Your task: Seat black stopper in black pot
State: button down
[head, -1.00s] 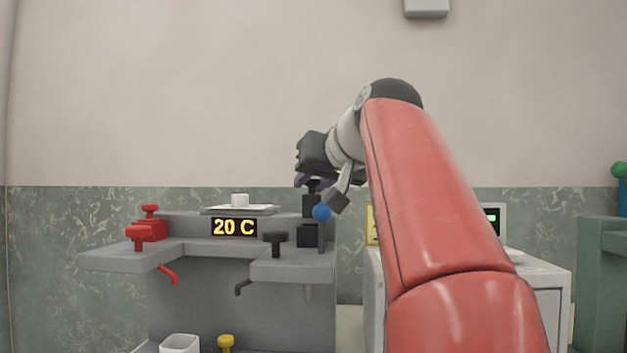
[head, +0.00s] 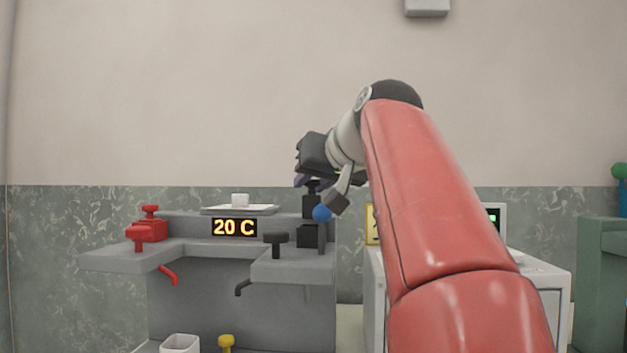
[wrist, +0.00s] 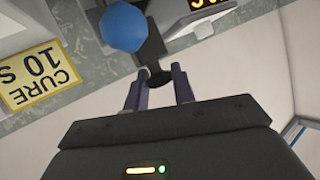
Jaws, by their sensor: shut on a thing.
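The black stopper (head: 311,206) is a dark block with a knob on top. My gripper (head: 311,184) is shut on its knob from above. The stopper is upright, and a narrow gap shows between it and the black pot (head: 307,237) below. The pot is a dark block at the right back of the grey station. In the wrist view the two purple fingers of my gripper (wrist: 160,82) close around the dark stopper (wrist: 152,48). The pot cannot be made out clearly there.
A blue ball (head: 321,213) on a post is close in front of the stopper. A black tap handle (head: 275,241) stands on the shelf at left. A red pot (head: 152,231) is at far left. A white tray (head: 240,210) lies on top. A white cabinet (head: 545,280) is at right.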

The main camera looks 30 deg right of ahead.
aim_at(317, 205)
jog(key=shift+f+b, duration=2)
jog(key=shift+f, duration=0.35)
jog(key=c, duration=1.1)
grip_release()
jog(key=p+v, duration=0.1)
jog(key=v, duration=0.7)
